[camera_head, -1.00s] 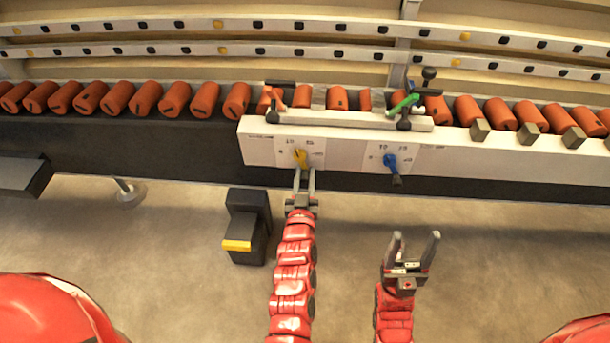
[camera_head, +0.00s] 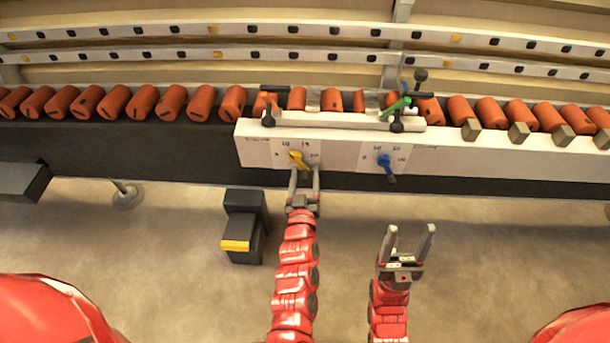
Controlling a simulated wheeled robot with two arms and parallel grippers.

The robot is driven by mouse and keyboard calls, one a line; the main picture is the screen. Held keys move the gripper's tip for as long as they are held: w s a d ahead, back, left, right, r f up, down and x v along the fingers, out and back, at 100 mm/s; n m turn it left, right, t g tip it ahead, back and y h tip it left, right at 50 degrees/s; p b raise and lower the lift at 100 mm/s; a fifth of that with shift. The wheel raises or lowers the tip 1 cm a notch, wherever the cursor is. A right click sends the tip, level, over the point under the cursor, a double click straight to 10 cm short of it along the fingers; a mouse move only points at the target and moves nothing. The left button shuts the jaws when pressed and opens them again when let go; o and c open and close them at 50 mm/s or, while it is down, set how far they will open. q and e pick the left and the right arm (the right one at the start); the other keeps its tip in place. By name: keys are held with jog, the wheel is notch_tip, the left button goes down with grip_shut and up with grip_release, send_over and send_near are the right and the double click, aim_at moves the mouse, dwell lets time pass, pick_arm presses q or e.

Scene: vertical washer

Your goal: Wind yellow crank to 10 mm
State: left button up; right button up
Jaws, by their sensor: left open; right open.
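The yellow crank (camera_head: 298,159) sits on the left dial plate of the white panel, among small printed marks too small to read. It tilts, with its upper end to the left and its lower end to the right. My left gripper (camera_head: 305,174) is open just below the crank, its fingertips close to the crank's lower end. I cannot tell whether they touch it.
A blue crank (camera_head: 386,163) is on the right dial plate. A green handle (camera_head: 396,106) and a white bar (camera_head: 340,121) sit above the panel. Orange cylinders (camera_head: 173,102) line the rail. A black pedal box (camera_head: 243,217) with a yellow edge stands on the floor at left.

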pick_arm(q)
jog(key=shift+s, duration=0.1)
jog(key=shift+s+r+p, duration=0.1)
jog(key=shift+s+p, duration=0.2)
jog(key=shift+p, duration=0.05)
jog(key=s+p, duration=0.8)
jog(key=s, duration=0.8)
jog(key=shift+s, duration=0.3)
